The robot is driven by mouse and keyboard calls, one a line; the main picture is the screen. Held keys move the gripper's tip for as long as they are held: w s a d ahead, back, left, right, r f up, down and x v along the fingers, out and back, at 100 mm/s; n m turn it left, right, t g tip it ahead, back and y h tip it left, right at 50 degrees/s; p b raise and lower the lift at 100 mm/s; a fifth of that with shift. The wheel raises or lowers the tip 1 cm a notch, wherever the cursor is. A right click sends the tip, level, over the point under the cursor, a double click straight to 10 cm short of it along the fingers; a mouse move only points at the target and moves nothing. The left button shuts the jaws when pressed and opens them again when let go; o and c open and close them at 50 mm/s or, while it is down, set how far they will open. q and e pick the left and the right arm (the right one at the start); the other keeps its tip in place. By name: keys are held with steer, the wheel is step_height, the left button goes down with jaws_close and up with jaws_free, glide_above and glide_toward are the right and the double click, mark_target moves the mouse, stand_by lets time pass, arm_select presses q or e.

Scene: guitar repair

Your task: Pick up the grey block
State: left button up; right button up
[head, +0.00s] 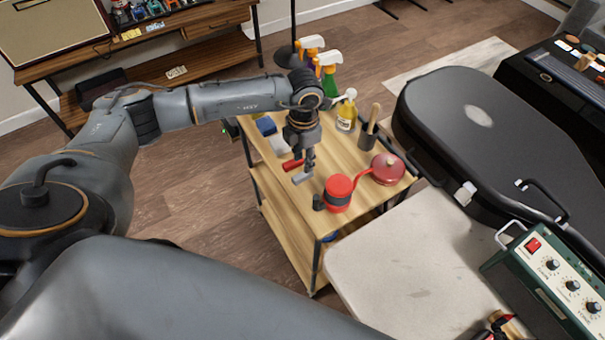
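A small grey block (302,178) shows as a short bar on the wooden top of the cart (270,175), just left of the red round container. A paler grey-white piece (279,145) lies farther back; I cannot tell if it is also a block. My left gripper (308,162) points down over the cart, right by the grey bar and a red bar (293,164). Its fingers are small and dark here. I cannot tell whether they touch the bar or how far apart they are. My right gripper is not in view.
A blue piece (265,125) lies behind. Spray bottles (329,78), a yellow bottle (346,112), a dark cup (367,136), a red container (339,192) and a red pot (387,168) crowd the cart. A black guitar case (480,130) stands right.

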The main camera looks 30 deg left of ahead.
mark_target(304, 174)
arm_select(q)
steer(key=shift+w+f+p, duration=0.15)
steer(key=shift+f+p, duration=0.7)
steer(key=shift+f, duration=2.2)
jaws_close()
